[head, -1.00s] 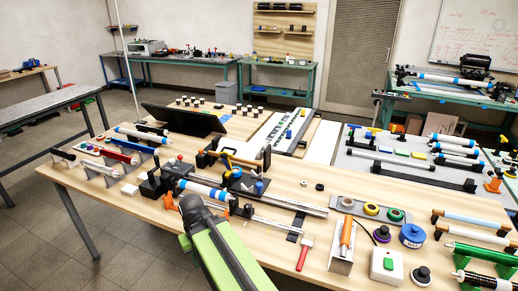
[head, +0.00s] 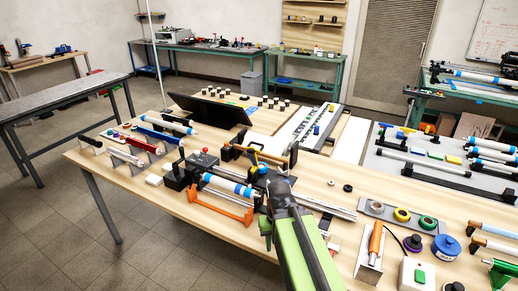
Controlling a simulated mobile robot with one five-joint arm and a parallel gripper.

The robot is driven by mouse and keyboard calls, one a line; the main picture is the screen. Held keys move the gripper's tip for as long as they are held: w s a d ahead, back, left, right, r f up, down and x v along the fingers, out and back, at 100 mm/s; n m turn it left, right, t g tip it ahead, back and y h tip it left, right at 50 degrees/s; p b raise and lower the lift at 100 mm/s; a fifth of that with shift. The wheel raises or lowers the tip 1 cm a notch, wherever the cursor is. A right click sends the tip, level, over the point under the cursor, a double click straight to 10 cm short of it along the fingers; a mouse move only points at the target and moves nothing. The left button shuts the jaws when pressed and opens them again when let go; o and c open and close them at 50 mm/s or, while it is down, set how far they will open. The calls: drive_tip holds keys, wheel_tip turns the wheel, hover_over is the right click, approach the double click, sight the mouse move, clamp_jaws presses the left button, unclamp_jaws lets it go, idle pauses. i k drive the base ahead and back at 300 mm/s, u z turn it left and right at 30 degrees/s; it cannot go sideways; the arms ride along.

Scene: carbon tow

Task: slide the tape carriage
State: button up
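The tape carriage (head: 261,178) appears to be the small dark block with a blue knob on the metal rail (head: 328,206) in the middle of the bench. My green and black arm reaches up from the bottom of the head view. Its dark end (head: 280,190) overlaps the carriage's right side in the picture. I cannot tell whether it touches the carriage. The fingertips are hidden behind the arm's own end, so their opening does not show.
A white and blue roll (head: 230,186) lies left of the carriage, with an orange bracket (head: 222,210) in front. A black post with a red knob (head: 202,160) stands behind. Right of my arm are an orange-handled tool (head: 376,240) and tape rolls (head: 403,214).

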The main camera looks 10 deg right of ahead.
sight(261, 180)
drive_tip(key=k, duration=1.15)
drive_tip(key=u, duration=0.1)
drive_tip(key=i, duration=1)
drive_tip(key=u, duration=1)
drive_tip(key=i, duration=0.8)
drive_tip(key=u, duration=0.5)
